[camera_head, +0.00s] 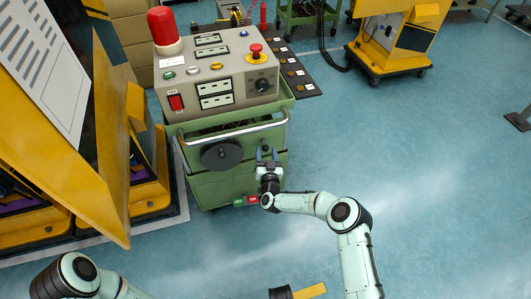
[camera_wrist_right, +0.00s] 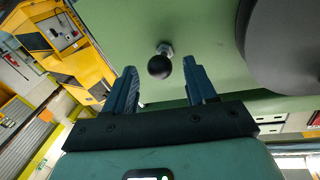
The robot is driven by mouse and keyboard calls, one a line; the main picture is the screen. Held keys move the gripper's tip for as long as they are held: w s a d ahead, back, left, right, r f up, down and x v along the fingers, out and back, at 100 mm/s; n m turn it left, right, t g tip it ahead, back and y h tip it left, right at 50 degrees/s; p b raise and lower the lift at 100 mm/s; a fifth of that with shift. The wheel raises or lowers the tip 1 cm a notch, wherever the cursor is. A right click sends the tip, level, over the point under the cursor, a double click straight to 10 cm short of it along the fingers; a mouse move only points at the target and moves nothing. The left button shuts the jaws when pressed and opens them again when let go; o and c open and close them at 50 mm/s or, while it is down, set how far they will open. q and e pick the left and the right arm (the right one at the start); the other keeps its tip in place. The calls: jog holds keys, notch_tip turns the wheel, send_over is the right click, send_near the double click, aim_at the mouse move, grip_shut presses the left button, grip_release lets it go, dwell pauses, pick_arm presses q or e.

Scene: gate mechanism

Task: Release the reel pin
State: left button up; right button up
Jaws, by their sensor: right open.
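The reel pin shows in the right wrist view as a round black knob (camera_wrist_right: 159,68) on a short metal stem. It sticks out of the green front of the cart, beside the dark round reel (camera_wrist_right: 291,45). In the head view the reel (camera_head: 221,154) is on the cart's front, and my gripper's surroundings hide the pin or it is too small to tell. My right gripper (camera_head: 267,152) is open at the cart's front, right of the reel. In the wrist view its two fingers (camera_wrist_right: 160,70) stand on either side of the knob, with visible gaps.
The green cart (camera_head: 211,190) carries a beige control box (camera_head: 213,75) with a red emergency button (camera_head: 256,50) and a red lamp. A metal handle bar crosses above the reel. A yellow machine (camera_head: 110,130) stands close on the left. The blue floor at right is mostly clear.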

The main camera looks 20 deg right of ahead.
pick_arm(q)
jog(key=shift+w+a+f, duration=0.25)
jog(key=shift+w+f, duration=0.05)
jog(key=shift+w, duration=0.15)
pick_arm(e)
jog(key=shift+w+d, duration=0.15)
jog(key=shift+w, duration=0.6)
grip_shut()
pick_arm(q)
jog(key=s, duration=0.2)
jog(key=s+d+r, duration=0.1)
jog(key=shift+p, duration=0.3)
pick_arm(e)
jog(key=s, duration=0.3)
jog(key=shift+f, duration=0.1)
pick_arm(q)
jog(key=shift+a+r, duration=0.1)
pick_arm(e)
grip_release()
